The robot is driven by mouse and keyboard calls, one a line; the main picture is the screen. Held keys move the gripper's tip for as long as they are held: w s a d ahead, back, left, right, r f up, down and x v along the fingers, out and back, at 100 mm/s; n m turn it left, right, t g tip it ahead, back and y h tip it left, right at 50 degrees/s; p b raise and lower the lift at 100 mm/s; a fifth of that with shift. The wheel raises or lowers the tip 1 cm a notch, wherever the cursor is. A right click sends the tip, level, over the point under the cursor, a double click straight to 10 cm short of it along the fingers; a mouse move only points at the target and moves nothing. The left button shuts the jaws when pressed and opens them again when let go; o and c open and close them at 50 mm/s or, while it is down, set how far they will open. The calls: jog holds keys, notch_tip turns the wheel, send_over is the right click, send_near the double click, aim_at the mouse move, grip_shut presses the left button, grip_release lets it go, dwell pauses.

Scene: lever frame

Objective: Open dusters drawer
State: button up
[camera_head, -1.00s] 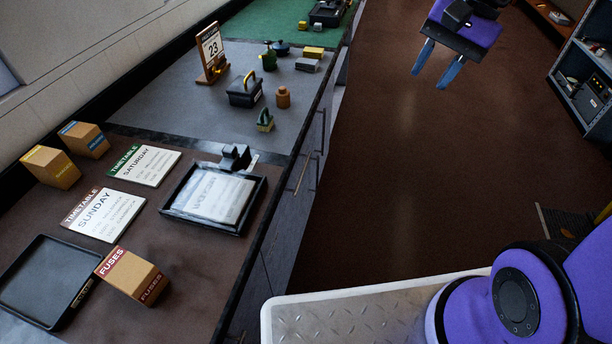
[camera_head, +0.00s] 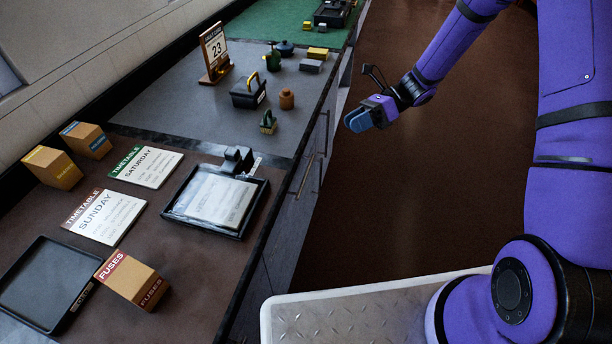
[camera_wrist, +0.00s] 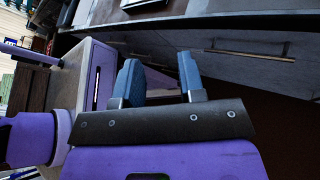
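My gripper (camera_head: 362,118) is beside the bench on its right, over the brown floor and apart from the drawer fronts. In the wrist view my gripper (camera_wrist: 158,66) shows two blue fingers spread apart with nothing between them. The grey cabinet front (camera_head: 288,222) runs under the bench top and carries long bar handles. A brass-toned bar handle (camera_wrist: 247,53) shows in the wrist view, to the right of the fingers. No label reading dusters can be made out, so I cannot tell which front is the dusters drawer. The fronts I see look shut.
A pale metal deck (camera_head: 350,312) lies at the front. The floor (camera_head: 370,215) beside the cabinet is clear.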

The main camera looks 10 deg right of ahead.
jog(key=w+a+f+m+t+y, duration=0.1)
jog(key=w+f+m+t+y, duration=0.1)
jog(key=f+m, duration=0.35)
jog(key=w+f+m+t+y, duration=0.1)
jog(key=f+m+y, duration=0.2)
jog(key=f, duration=0.5)
jog(key=m+t, duration=0.8)
jog(key=m, duration=0.4)
send_near(306, 175)
jog(key=shift+n, duration=0.25)
jog(key=x, duration=1)
jog(key=shift+w+f, duration=0.15)
jog(key=shift+f, duration=0.15)
grip_shut()
